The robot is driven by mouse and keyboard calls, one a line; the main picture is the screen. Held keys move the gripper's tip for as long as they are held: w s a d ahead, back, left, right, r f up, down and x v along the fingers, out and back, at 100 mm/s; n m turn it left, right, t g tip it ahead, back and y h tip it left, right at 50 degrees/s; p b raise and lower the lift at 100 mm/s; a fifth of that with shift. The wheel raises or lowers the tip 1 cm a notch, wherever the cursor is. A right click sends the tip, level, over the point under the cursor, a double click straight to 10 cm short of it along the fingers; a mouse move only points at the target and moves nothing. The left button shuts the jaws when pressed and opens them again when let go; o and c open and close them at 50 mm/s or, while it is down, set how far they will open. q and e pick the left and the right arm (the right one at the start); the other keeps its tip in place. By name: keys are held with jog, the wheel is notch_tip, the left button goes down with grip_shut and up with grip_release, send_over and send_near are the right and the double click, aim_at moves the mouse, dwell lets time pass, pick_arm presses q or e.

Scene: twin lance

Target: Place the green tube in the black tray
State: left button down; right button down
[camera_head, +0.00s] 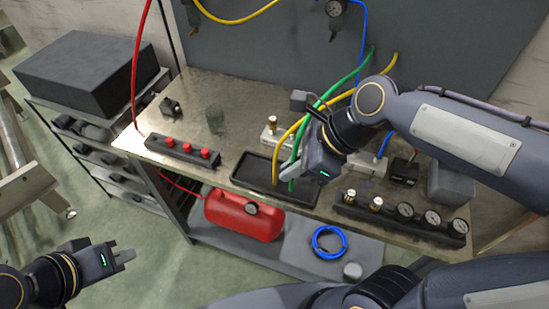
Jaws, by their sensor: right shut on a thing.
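The green tube (335,88) comes down from the grey back panel, and its lower end hangs over the black tray (245,171). My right gripper (303,167) is at the tube's lower part, above the tray's right side, and is shut on it; the fingertips are partly hidden by the gripper body. A yellow tube (275,150) runs beside the green one, its lower end also at the tray. I cannot tell whether either tube end touches the tray floor. My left gripper (124,256) is low at the left, away from the bench; its finger gap is unclear.
A block with red knobs (182,150) stands left of the tray. A gauge manifold (400,212) lies to its right, with metal fittings (368,162) behind. A red tank (243,215) and a blue coil (329,242) are on the lower shelf. A red hose hangs at left.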

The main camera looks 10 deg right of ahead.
jog(key=shift+w+d+f+b, duration=0.15)
jog(key=shift+w+d+f, duration=0.05)
jog(key=shift+w+f, duration=2)
jog(key=shift+w+d+f+b, duration=0.1)
jog(key=shift+w+d+f, duration=0.15)
jog(key=shift+w+f, duration=1.95)
jog(key=shift+w+d+f+b, duration=0.15)
jog(key=shift+w+d+f, duration=0.05)
jog(key=shift+w+f, duration=2)
jog(key=shift+w+r, duration=0.1)
jog(key=shift+w, duration=0.05)
jog(key=c, duration=1.6)
grip_release()
jog(key=shift+o, duration=0.2)
